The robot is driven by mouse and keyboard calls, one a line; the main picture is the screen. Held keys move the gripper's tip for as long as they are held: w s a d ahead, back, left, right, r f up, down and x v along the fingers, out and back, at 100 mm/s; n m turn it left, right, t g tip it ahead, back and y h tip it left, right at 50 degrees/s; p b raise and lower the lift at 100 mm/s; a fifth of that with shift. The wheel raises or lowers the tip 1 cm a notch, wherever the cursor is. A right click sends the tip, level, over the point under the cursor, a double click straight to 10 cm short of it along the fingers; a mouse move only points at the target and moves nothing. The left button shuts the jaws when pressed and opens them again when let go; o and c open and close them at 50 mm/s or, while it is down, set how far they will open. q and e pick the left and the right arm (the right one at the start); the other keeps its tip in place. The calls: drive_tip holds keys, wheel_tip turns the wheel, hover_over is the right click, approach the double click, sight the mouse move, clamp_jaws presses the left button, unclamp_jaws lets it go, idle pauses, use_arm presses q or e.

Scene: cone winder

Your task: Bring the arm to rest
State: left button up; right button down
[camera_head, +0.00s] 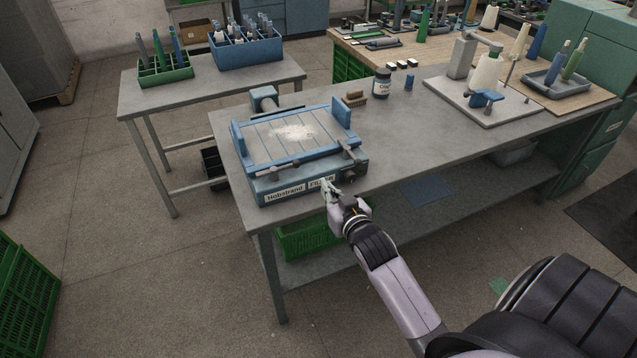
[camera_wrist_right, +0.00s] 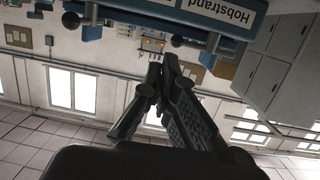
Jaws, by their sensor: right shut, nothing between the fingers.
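My right gripper (camera_head: 328,190) is shut and empty. In the right wrist view my right gripper's dark fingers (camera_wrist_right: 162,65) are together, with the machine's blue front (camera_wrist_right: 205,15) upside down at the top. My left gripper is not in view.
A blue crate (camera_head: 245,54) and a green crate (camera_head: 165,75) stand on a side table. A jar (camera_head: 382,82), a brush (camera_head: 354,98) and a winder on a base plate (camera_head: 485,105) stand further right. A green crate (camera_head: 305,240) sits under the table. The table's middle is mostly clear.

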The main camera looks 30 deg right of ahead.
drive_tip(key=s+a+f+n+g+y, duration=0.15)
drive_tip(key=s+f, duration=0.25)
drive_tip(key=f, duration=0.7)
drive_tip(key=s+a+f+g, duration=0.3)
drive_tip(key=s+f, duration=0.2)
drive_tip(key=f, duration=0.6)
drive_tip(key=s+a+f+n+g+y, duration=0.1)
drive_tip(key=s+a+f+g, duration=0.2)
drive_tip(key=f, duration=0.7)
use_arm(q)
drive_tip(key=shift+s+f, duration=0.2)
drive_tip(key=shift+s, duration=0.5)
use_arm(e)
drive_tip(key=s+a+f+g, duration=0.1)
drive_tip(key=s+f+g, duration=0.1)
drive_tip(key=s+f, duration=0.4)
drive_tip(key=s+a+f+n+g, duration=0.1)
drive_tip(key=s+f, duration=0.6)
drive_tip(key=s, duration=0.9)
drive_tip(key=s+a+f+n+g, duration=0.1)
drive_tip(key=s+f+g, duration=0.3)
drive_tip(key=s, duration=0.7)
wheel_tip(320, 180, down, 2)
drive_tip(key=shift+s+a+f, duration=0.15)
drive_tip(key=shift+s+a, duration=0.1)
drive_tip(key=shift+a, duration=0.2)
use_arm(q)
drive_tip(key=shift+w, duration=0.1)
use_arm(e)
drive_tip(key=shift+y, duration=0.25)
